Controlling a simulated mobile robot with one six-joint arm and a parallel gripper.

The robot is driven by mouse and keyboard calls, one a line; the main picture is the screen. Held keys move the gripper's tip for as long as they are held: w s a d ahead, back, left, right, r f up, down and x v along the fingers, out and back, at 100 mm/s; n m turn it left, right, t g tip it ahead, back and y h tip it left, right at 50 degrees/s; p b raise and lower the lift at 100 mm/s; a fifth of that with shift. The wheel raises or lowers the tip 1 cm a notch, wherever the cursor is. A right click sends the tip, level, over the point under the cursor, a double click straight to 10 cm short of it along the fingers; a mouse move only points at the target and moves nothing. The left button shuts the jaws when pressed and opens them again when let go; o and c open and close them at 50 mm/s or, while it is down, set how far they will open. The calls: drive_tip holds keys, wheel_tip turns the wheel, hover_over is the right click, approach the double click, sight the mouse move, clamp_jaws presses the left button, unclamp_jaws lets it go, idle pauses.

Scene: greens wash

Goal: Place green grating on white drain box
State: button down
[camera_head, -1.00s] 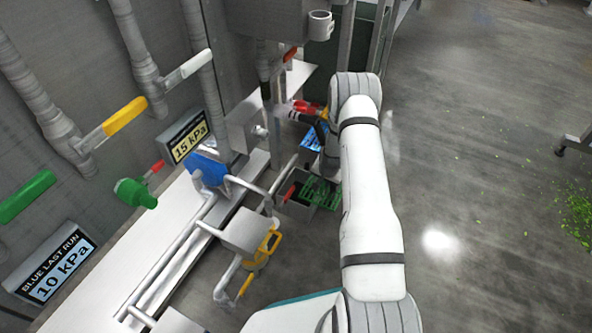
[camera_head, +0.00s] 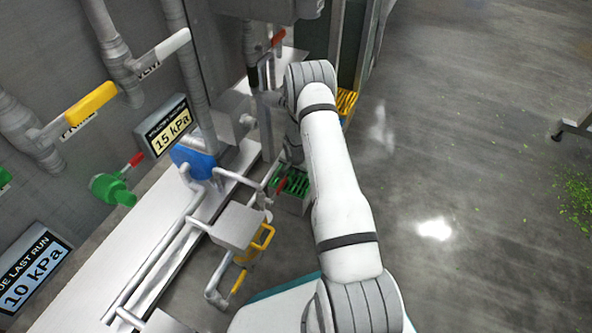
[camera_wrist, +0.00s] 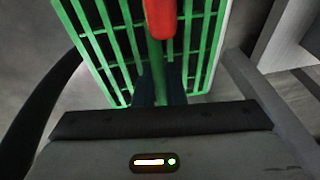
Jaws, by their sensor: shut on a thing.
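The green grating (camera_head: 297,181) is in the middle of the head view, over the drain box (camera_head: 289,204), just left of my arm. In the wrist view the grating's green bars (camera_wrist: 205,30) fill the top, with a pale rim along their right side. I cannot tell whether the grating rests fully on the box. A red part (camera_wrist: 158,18) stands in front of the bars, with a green stem below it. My gripper (camera_wrist: 160,88) is shut on the green grating at this stem.
White pipes and a grey box (camera_head: 238,226) with a yellow handle (camera_head: 264,238) stand left of the drain box. A yellow grating (camera_head: 346,102) lies behind my arm. Open floor is on the right.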

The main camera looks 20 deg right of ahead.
drive_tip(key=shift+r, duration=0.1)
drive_tip(key=c, duration=1.5)
unclamp_jaws()
drive_tip(key=shift+a, duration=0.1)
